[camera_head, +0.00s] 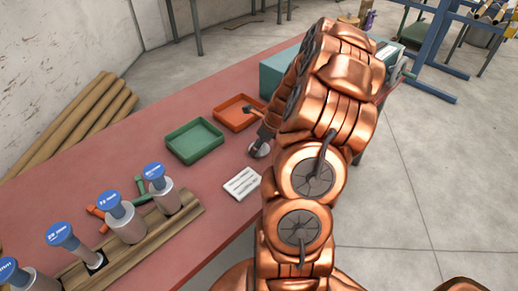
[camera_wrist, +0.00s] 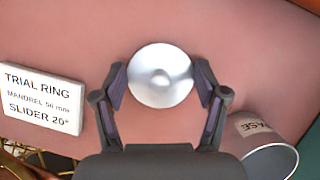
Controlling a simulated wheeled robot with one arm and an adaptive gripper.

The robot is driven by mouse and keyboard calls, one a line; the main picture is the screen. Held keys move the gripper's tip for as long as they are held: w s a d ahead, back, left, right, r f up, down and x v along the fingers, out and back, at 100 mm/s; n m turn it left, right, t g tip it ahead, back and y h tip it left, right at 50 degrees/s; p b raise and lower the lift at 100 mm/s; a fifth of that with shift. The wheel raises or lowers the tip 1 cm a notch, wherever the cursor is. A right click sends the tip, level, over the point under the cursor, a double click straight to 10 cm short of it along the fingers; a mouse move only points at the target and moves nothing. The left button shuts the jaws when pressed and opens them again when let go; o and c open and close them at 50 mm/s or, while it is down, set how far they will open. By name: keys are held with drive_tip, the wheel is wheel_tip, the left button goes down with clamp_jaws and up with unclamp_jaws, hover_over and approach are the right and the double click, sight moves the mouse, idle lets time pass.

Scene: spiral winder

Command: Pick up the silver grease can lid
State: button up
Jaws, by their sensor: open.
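The silver grease can lid (camera_wrist: 160,74) is a shiny round disc with a small raised centre, lying on the red tabletop in the wrist view. My gripper (camera_wrist: 161,80) is open, with one fingertip on each side of the lid. Both fingertips look close to its rim; I cannot tell whether they touch it. My arm hides most of the gripper there. A grey can (camera_wrist: 262,143) with a partly visible "ASE" label is at lower right in the wrist view.
A white card (camera_wrist: 42,98) reading "TRIAL RING" lies left of the gripper. In the head view, a green tray (camera_head: 195,140) and an orange tray (camera_head: 235,116) sit beyond the lid. Blue-topped cylinders (camera_head: 125,220) stand at lower left.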

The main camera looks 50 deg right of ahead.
drive_tip(key=shift+s, duration=0.1)
drive_tip(key=c, duration=1)
drive_tip(key=shift+a+f, duration=0.15)
drive_tip(key=shift+c, duration=0.8)
